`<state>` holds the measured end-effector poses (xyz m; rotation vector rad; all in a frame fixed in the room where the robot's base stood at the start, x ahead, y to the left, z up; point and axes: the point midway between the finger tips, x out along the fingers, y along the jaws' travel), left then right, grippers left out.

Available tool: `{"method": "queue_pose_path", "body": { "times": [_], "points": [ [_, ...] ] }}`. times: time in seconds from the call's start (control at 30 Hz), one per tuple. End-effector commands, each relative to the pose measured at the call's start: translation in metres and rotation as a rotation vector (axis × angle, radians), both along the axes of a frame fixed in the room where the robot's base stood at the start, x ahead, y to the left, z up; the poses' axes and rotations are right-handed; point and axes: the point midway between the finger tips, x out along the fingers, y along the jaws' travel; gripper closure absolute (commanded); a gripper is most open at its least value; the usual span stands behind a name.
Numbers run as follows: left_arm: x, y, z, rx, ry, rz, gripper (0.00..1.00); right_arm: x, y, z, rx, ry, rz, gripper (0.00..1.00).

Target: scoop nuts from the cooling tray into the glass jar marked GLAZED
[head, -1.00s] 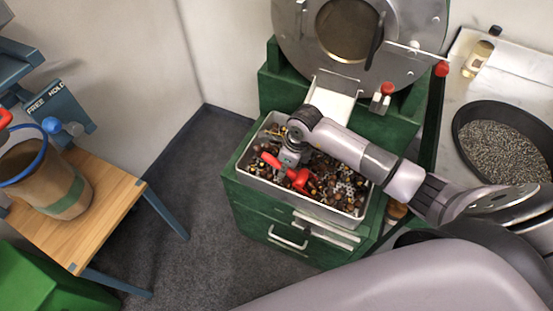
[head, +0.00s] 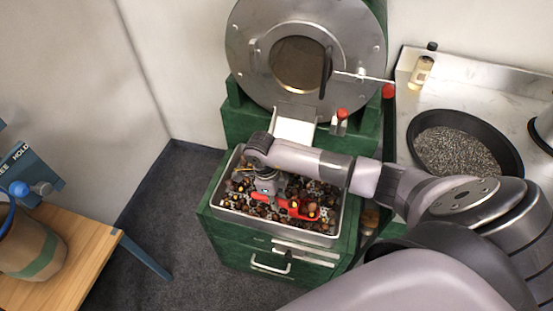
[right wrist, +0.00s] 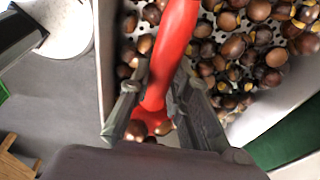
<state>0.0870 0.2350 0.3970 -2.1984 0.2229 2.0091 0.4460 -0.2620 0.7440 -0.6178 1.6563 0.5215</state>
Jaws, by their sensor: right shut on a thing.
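The cooling tray (head: 272,228) is a pale metal pan of glossy brown nuts (right wrist: 233,47), with a perforated floor showing between them. My right gripper (head: 266,187) is low over the tray's middle, shut on a red scoop (head: 298,211). In the right wrist view the scoop's red handle (right wrist: 176,35) runs between both fingers. Nuts show close around the scoop's red end; I cannot tell how many lie in it. The glass jar marked GLAZED is not visible in these frames. My left gripper is not in view.
A green roaster with a round steel drum front (head: 240,45) stands behind the tray. A black pan of grey grains (head: 455,150) and a bottle (head: 423,68) are on the right counter. A wooden table (head: 75,265) with a brown container (head: 30,250) stands left. Floor between is clear.

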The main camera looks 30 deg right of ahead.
Motion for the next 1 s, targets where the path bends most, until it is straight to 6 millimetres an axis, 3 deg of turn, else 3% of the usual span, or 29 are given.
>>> {"method": "queue_pose_path", "body": {
  "times": [0.43,1.0],
  "points": [
    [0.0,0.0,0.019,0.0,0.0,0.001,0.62,0.014,0.011,0.039,-0.033,0.039,0.0,1.0],
    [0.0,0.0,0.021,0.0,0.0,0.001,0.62,0.016,0.013,0.044,-0.041,0.048,0.0,1.0]
  ]
}}
